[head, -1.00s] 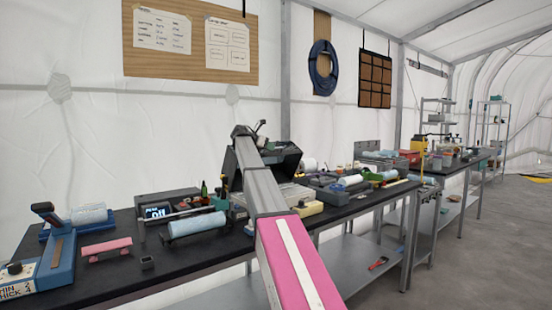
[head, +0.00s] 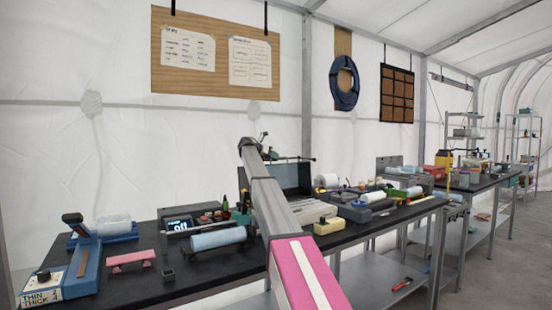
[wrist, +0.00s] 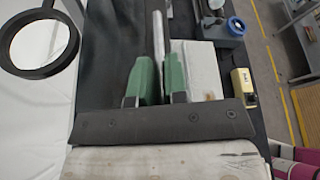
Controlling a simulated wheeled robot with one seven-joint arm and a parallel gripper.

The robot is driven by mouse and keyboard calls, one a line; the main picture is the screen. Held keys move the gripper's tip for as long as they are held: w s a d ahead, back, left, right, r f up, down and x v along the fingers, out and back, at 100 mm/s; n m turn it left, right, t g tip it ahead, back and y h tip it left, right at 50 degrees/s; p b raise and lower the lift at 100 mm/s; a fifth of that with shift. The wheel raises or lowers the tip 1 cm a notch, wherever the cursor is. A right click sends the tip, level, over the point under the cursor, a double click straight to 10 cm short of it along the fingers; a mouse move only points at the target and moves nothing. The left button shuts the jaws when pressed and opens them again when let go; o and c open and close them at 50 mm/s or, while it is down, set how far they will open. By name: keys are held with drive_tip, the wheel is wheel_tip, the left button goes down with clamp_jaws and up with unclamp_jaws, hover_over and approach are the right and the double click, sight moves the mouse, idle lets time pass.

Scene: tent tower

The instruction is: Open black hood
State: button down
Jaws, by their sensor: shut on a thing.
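The black hood (head: 292,178) stands raised on its pale grey machine (head: 312,211) on the bench, tilted back to near upright. A thin bar runs along its top edge. My gripper (head: 265,156) is at the left part of this top edge, partly hidden by my arm. In the wrist view, the green fingertips of my gripper (wrist: 160,80) are on either side of a thin pale bar (wrist: 158,35), closed on it. The bar appears to be the hood's edge. The dark hood panel (wrist: 110,35) shows to the left. The hood's left side is hidden behind my arm.
A black ring (wrist: 40,38) is close on the left in the wrist view. A cream block (head: 328,226), a blue roll (head: 217,238) and several tools crowd the black bench (head: 135,284). Boards (head: 215,55) and a hose coil (head: 345,82) hang above.

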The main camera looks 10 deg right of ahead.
drive_tip(key=shift+f, duration=0.35)
drive_tip(key=c, duration=1.2)
unclamp_jaws()
drive_tip(key=shift+o, duration=0.2)
drive_tip(key=shift+r, duration=0.15)
drive_tip(key=shift+a, duration=0.1)
drive_tip(key=v, duration=0.9)
drive_tip(key=shift+a+r, duration=0.1)
drive_tip(key=shift+a, duration=0.15)
drive_tip(key=shift+s+a+r, duration=0.2)
drive_tip(key=shift+a, duration=0.25)
